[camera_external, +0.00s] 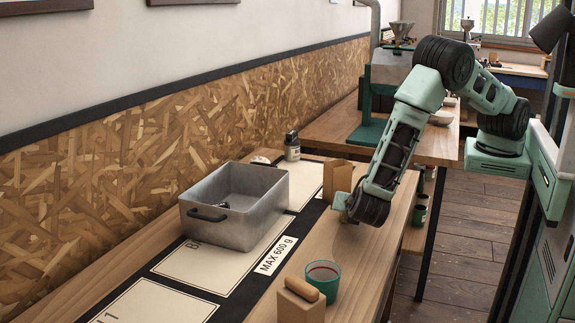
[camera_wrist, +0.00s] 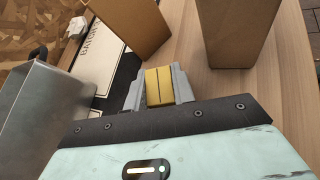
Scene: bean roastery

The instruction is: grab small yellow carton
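My gripper (camera_external: 341,205) is low over the near side of the wooden bench. A tan carton (camera_external: 337,174) stands just beyond the gripper, and appears at the upper left of the wrist view (camera_wrist: 130,25). A second, brown carton (camera_wrist: 237,35) stands at the wrist view's upper right, apart from the fingers.
A grey metal bin (camera_external: 238,232) stands left of the gripper, its wall (camera_wrist: 42,108) close in the wrist view. A teal cup (camera_external: 323,283) and a wooden block with a rounded handle (camera_external: 300,303) are at the front.

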